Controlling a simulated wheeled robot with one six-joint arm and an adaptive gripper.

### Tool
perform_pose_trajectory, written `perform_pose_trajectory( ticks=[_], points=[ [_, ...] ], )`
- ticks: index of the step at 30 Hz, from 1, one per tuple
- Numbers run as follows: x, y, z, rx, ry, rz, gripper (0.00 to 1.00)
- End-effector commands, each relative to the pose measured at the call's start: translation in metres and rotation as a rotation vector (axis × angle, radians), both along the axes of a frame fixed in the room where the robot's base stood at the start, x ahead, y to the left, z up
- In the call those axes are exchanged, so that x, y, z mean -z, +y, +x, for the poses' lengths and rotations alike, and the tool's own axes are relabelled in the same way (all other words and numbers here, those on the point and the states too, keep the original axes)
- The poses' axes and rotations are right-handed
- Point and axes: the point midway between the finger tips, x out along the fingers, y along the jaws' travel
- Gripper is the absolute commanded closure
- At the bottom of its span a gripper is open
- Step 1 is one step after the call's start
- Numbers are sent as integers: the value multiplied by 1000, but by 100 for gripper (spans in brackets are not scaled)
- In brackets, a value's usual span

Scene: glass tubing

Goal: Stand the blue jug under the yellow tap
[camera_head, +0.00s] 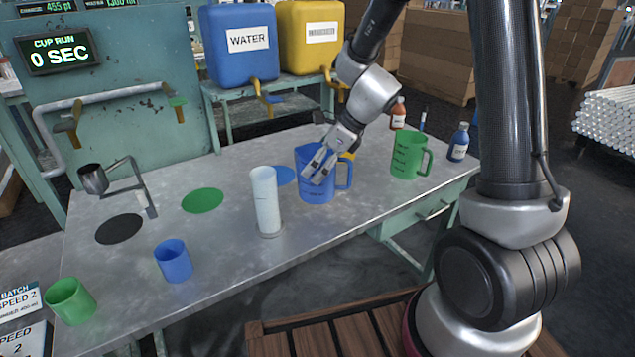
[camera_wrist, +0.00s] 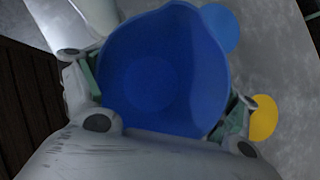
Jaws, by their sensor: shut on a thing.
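The blue jug (camera_head: 315,188) stands upright on or just above the metal table; I cannot tell whether its base touches. My gripper (camera_head: 319,165) reaches down to it from above and is shut on it. In the wrist view the jug's open mouth (camera_wrist: 165,70) fills the middle, with a finger on either side, and it looks empty. The yellow tap (camera_head: 333,80) is on the front of the yellow tank (camera_head: 311,38), behind the jug. A yellow disc (camera_head: 348,156) lies on the table just behind the jug, partly hidden; it also shows in the wrist view (camera_wrist: 263,118).
A tall clear cylinder (camera_head: 267,200) stands left of the jug, a green jug (camera_head: 408,156) to its right. A blue disc (camera_head: 285,175) lies beside the jug. The blue water tank (camera_head: 238,48) has its own tap. Bottles (camera_head: 458,143) stand at the right edge.

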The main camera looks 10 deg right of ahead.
Motion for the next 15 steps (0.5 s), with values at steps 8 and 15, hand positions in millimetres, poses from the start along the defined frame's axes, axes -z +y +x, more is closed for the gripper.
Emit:
perform_pose_trajectory(
  ticks=[8,15],
  points=[
    [36,0,0,-1,2,0,40],
    [42,0,0,-3,-2,0,40]
  ],
)
